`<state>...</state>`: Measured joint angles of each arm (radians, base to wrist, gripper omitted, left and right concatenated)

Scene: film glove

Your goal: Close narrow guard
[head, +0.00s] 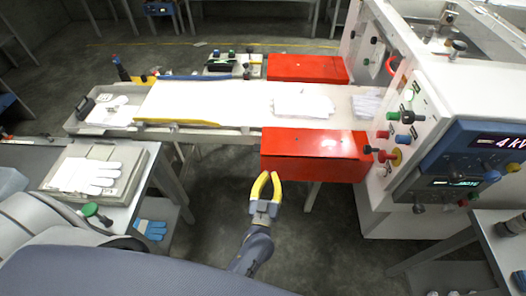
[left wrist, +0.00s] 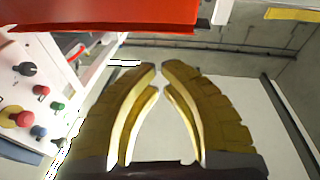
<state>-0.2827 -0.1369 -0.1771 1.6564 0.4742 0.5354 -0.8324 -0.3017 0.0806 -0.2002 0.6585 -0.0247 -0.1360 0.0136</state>
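Two red guards flank the white belt where it meets the machine: a far one (head: 307,68) and a near one (head: 314,157). I cannot tell which is the narrow guard. The near one stands with its red front face towards me. In the left wrist view a red panel (left wrist: 110,14) spans the top left. My right gripper is not in view.
The machine's control panel (head: 400,135) with several knobs is right of the guards. White gloves (head: 302,104) lie on the belt. A side table with a glove tray (head: 130,165) is at left. Another table (head: 490,240) stands at lower right. The floor below the near guard is clear.

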